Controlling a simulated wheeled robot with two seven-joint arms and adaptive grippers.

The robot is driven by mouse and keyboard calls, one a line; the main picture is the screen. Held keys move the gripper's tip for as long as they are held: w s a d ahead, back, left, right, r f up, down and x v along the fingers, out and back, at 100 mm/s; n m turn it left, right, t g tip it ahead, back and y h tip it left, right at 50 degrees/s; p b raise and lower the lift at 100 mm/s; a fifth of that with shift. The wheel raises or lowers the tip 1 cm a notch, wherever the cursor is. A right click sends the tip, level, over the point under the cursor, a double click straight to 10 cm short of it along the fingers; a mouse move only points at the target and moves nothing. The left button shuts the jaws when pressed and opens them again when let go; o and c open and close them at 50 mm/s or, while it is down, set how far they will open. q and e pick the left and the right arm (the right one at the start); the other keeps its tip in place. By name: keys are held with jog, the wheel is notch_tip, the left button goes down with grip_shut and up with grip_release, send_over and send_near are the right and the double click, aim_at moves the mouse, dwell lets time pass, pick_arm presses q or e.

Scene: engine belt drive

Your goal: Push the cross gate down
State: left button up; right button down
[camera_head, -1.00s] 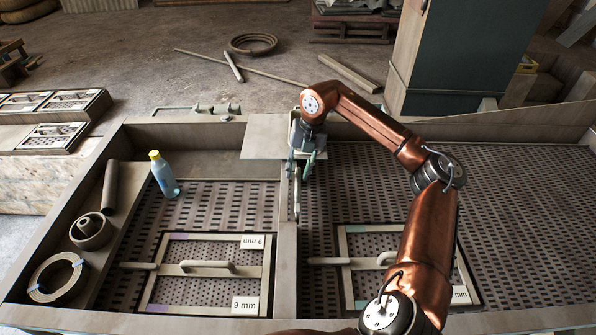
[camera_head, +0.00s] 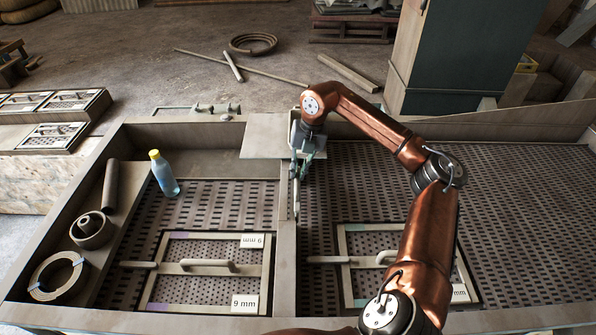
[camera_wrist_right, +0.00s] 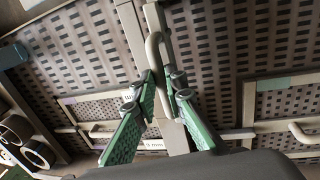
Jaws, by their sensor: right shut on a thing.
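A flat grey plate (camera_head: 258,140), which looks like the cross gate, lies across the far end of the divider between two perforated beds. My right gripper (camera_head: 299,172) is at this plate's right part, over the divider. In the right wrist view my green-fingered gripper (camera_wrist_right: 160,76) is closed around a pale bar handle (camera_wrist_right: 153,48). The handle stands along the pale divider strip (camera_wrist_right: 163,22). My arm and gripper hide part of the plate and the handle's lower end. My left gripper is not in view.
A blue bottle with a yellow cap (camera_head: 164,174) stands at the left bed's edge. Screen frames with handles lie in the left bed (camera_head: 206,273) and right bed (camera_head: 350,285). Rings (camera_head: 57,277) and a tube (camera_head: 110,187) lie on the left ledge. The far right bed is clear.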

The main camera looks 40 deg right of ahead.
jog(key=shift+f+b, duration=0.5)
jog(key=shift+f, duration=0.85)
jog(key=c, duration=2)
grip_release()
jog(key=shift+f, duration=0.1)
jog(key=shift+o, duration=0.2)
notch_tip(320, 180, up, 12)
jog(key=s+d, duration=0.1)
jog(key=shift+s+d, duration=0.25)
jog(key=shift+d, duration=0.15)
